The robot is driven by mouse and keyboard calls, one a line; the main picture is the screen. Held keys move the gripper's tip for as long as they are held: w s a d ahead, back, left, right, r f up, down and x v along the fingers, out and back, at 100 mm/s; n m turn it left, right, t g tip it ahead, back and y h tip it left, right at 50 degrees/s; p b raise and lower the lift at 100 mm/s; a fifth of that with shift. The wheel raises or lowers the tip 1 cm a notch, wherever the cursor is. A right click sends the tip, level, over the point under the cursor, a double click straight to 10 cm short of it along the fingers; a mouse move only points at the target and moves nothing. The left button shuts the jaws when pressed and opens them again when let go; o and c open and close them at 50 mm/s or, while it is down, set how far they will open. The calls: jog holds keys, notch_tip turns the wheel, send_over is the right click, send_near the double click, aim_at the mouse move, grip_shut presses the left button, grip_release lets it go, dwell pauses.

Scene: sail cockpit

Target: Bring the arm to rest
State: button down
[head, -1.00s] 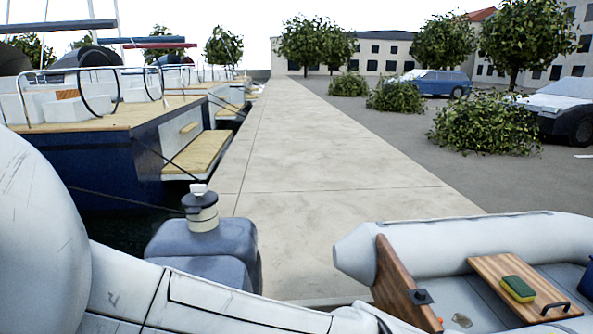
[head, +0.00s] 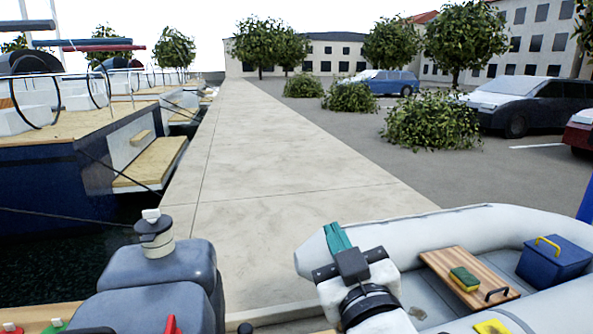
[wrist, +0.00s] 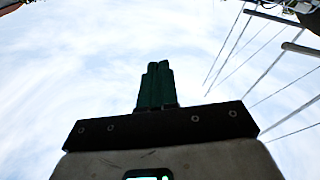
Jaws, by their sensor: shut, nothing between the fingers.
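My gripper (head: 337,238) is in the lower middle of the head view, in front of the grey inflatable dinghy's left end. Its green fingers are together, with nothing between them, and point up and away. In the wrist view the shut fingers (wrist: 156,86) stand upright against open sky, touching nothing. My folded arm shows below the gripper in the head view and hides part of the dinghy's left end.
The inflatable dinghy (head: 450,222) holds a wooden board with a green and yellow sponge (head: 464,279) and a blue box (head: 552,262). A grey outboard motor (head: 155,285) stands lower left. A concrete quay (head: 270,170) runs ahead, clear, between moored boats and parked cars.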

jog(key=s+d+f+m+g+h, duration=0.1)
jog(key=s+d+f+g, duration=0.25)
jog(key=f, duration=0.45)
jog(key=s+d+f+m+g+h+p, duration=0.1)
jog(key=s+d+f+m+g+h, duration=0.1)
jog(key=d+f, duration=0.45)
jog(key=s+d+f+m+g+h, duration=0.1)
jog(key=s+d+f+g, duration=0.2)
jog(key=f, duration=0.7)
jog(key=s+d+f+g, duration=0.3)
jog(key=s+f, duration=0.1)
jog(key=s, duration=0.4)
jog(key=s+d+f+m+g+p, duration=0.1)
jog(key=s+d+f+g, duration=0.2)
jog(key=s, duration=0.6)
jog(key=s+d+f+m+g, duration=0.1)
jog(key=s+d+f+g, duration=0.1)
jog(key=s+f, duration=0.5)
jog(key=shift+s+d+g+p, duration=0.4)
jog(key=shift+s+g, duration=0.3)
jog(key=shift+g, duration=0.15)
jog(key=c, duration=1.8)
grip_release()
jog(key=shift+f, duration=0.1)
